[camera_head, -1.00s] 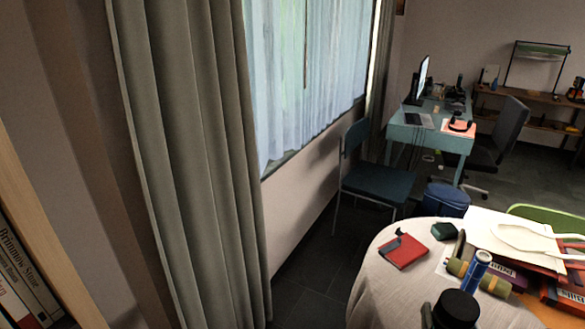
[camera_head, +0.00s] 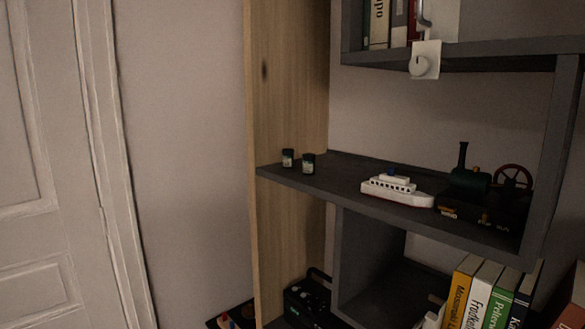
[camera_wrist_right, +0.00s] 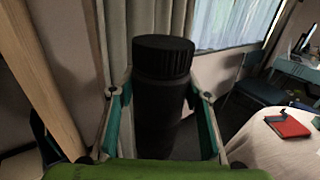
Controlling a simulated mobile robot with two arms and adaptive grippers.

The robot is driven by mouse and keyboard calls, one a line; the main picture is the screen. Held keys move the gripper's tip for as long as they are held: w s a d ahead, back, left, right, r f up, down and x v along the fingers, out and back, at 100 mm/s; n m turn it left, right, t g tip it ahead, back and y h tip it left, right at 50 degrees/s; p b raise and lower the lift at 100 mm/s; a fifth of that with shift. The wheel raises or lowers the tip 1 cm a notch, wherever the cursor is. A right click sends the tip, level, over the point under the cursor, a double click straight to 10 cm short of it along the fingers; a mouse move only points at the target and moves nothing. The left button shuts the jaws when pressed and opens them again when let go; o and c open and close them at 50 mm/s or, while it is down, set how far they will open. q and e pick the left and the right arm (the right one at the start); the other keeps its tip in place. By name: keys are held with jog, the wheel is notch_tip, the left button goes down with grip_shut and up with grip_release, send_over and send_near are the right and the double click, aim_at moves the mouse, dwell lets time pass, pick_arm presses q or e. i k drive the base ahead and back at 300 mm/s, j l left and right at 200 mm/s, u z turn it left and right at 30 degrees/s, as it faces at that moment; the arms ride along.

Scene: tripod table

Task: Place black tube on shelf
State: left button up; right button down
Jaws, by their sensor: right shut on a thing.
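In the right wrist view a black tube (camera_wrist_right: 163,95) with a ridged cap stands upright between the fingers of my right gripper (camera_wrist_right: 162,108). The gripper is shut on it, with teal pads on either side. The tube's lower end is hidden behind the green part at the bottom. The dark grey shelf (camera_head: 345,180) is in the head view, with a white and red toy ship (camera_head: 397,190), a dark toy steam engine (camera_head: 485,195) and two small dark jars (camera_head: 308,164) on it. My left gripper is in neither current view.
Bare shelf lies between the jars and the ship. A wooden upright (camera_head: 285,90) bounds the shelf's left side. An upper shelf (camera_head: 460,50) hangs above, and books (camera_head: 484,292) stand below. The right wrist view shows a curtain (camera_wrist_right: 225,72) and a cloth-covered table (camera_wrist_right: 280,145).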

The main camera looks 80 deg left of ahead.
aim_at(338, 166)
jog(key=k+j+u, duration=0.65)
jog(key=u, duration=0.15)
jog(key=k+j+u, duration=0.2)
jog(key=j+u, duration=0.2)
